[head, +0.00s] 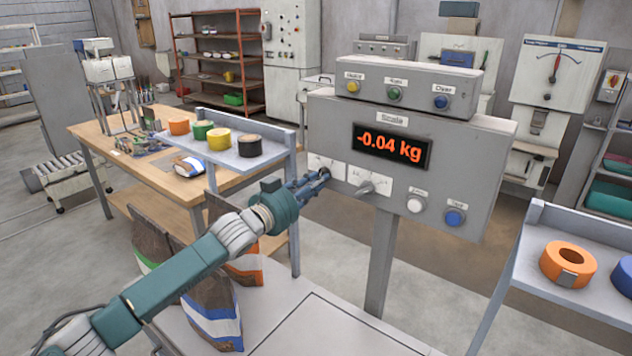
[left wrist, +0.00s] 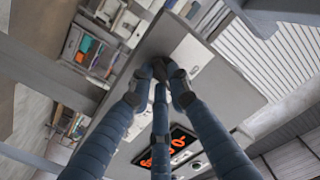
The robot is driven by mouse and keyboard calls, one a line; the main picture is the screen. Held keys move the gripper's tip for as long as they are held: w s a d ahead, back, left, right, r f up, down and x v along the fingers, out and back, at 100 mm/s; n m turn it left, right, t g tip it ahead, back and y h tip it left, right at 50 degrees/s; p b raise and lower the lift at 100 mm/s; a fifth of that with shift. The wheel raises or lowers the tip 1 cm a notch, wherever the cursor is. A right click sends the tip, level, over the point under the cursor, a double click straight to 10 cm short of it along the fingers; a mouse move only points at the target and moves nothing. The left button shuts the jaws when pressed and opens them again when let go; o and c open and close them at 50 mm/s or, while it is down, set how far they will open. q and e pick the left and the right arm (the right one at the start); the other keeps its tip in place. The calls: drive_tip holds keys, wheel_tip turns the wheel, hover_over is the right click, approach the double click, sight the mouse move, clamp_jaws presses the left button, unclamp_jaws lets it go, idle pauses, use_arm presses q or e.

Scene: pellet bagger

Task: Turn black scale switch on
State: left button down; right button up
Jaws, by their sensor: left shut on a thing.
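The scale panel (head: 470,165) is a grey box on a post, with an orange display (head: 391,147) reading -0.04 kg. My left gripper (head: 322,175) is at the panel's lower left, shut on the black scale switch, which its fingers mostly cover in the head view. In the left wrist view, the fingers close around the dark switch (left wrist: 161,66) against the panel. Its exact position is hard to tell. A grey lever switch (head: 374,184) sits just right of it on a white plate. My right gripper is not in view.
A white button (head: 415,204) and a blue button (head: 454,217) are further right on the panel. Above is a box (head: 420,82) with yellow, green and blue buttons. A shelf with tape rolls (head: 250,162) stands at left. Filled bags (head: 212,312) stand below my left arm.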

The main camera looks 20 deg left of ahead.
use_arm(q)
drive_tip(key=shift+m, duration=0.6)
drive_tip(key=c, duration=1.6)
unclamp_jaws()
drive_tip(key=shift+c, duration=0.2)
drive_tip(key=v, duration=1.2)
